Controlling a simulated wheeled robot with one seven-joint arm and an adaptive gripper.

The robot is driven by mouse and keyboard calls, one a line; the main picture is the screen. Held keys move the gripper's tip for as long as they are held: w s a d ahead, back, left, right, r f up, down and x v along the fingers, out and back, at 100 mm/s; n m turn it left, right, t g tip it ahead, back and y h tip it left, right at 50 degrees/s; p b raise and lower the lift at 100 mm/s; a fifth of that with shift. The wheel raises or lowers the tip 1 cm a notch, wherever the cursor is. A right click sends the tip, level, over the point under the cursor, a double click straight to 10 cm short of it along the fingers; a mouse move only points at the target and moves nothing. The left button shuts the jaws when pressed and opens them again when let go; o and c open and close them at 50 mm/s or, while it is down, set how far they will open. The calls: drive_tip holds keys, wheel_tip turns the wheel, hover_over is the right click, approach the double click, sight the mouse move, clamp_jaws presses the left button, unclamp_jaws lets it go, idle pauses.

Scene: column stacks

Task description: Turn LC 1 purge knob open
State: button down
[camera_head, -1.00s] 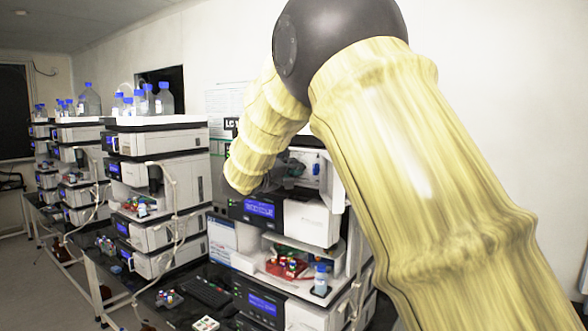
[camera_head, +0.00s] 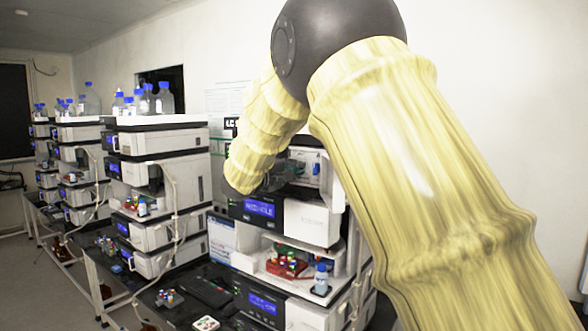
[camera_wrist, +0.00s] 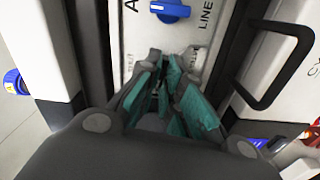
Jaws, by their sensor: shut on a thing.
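In the wrist view my gripper (camera_wrist: 170,66), with teal finger pads, reaches to a white panel and is shut on a small part there, seemingly the purge knob. The fingers hide most of that part, so its turn angle cannot be told. A blue knob (camera_wrist: 171,11) sits on the same panel just beyond the fingertips, apart from them, with "LINE" lettering beside it. In the head view my gripper (camera_head: 274,182) is small and dark at the open bay of the nearest stack (camera_head: 312,222), partly hidden by my arm.
A black handle (camera_wrist: 283,62) stands out close to the right of my gripper in the wrist view. A red tray (camera_head: 284,268) with vials and a blue-capped bottle (camera_head: 321,282) sit lower in the stack. Other stacks (camera_head: 160,140) stand to the left.

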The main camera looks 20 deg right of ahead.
drive_tip(key=shift+f, duration=0.1)
drive_tip(key=c, duration=1.6)
unclamp_jaws()
drive_tip(key=shift+a, duration=0.1)
drive_tip(key=v, duration=1.2)
